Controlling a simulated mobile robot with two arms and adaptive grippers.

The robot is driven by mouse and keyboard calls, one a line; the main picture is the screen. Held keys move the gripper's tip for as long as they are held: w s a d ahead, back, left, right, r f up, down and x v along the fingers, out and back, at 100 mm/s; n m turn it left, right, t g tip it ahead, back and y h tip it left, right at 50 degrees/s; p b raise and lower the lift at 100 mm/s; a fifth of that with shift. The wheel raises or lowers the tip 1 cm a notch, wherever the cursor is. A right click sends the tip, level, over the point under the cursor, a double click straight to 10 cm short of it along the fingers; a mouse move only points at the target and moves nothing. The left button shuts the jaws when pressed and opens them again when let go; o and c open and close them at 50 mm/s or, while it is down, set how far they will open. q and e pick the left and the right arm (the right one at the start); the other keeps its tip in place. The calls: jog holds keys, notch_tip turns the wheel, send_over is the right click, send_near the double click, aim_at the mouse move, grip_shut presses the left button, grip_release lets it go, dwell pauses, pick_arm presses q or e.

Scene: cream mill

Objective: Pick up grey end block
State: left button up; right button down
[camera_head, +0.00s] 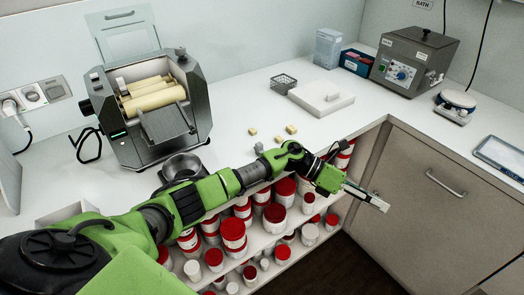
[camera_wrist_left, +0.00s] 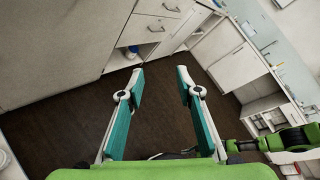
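The roller mill (camera_head: 150,115) stands at the back left of the worktop, with cream rollers. A small light-grey block (camera_head: 122,85) sits at the left end of the rollers, and a small grey piece (camera_head: 181,54) is at their back right; I cannot tell for certain which is the grey end block. My left gripper (camera_head: 368,197) reaches out past the worktop's front edge, far from the mill. In the left wrist view my left gripper (camera_wrist_left: 161,76) is open and empty, with dark floor between its fingers. My right gripper is not in view.
Small yellow cubes (camera_head: 279,138), a wire basket (camera_head: 284,84) and a white slab (camera_head: 322,97) are on the worktop. A metal bowl (camera_head: 182,167) stands before the mill. Red-lidded jars (camera_head: 233,234) fill the shelves below. A grey bath (camera_head: 413,62) is at the back right.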

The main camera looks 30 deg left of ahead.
pick_arm(q)
jog(key=s+a+r+m+g+y+b, duration=0.1)
jog(key=a+r+m+g+y, duration=0.15)
jog(key=m, duration=0.25)
jog(key=m+t+y+b, duration=0.2)
jog(key=m+y+b, duration=0.2)
jog(key=m+y, duration=0.85)
send_near(260, 144)
jog(key=f+n+y, duration=0.1)
jog(key=f+n+y+p, duration=0.1)
jog(key=f, duration=0.1)
jog(key=f+n+y, duration=0.1)
jog(key=f, duration=0.1)
jog(key=shift+w+d+f, duration=0.15)
jog(key=shift+w+d, duration=0.1)
jog(key=shift+w, duration=0.05)
jog(key=shift+p+x, duration=0.9)
jog(key=shift+x, duration=1.85)
jog(key=shift+d, duration=0.1)
jog(key=shift+c, duration=0.4)
grip_shut()
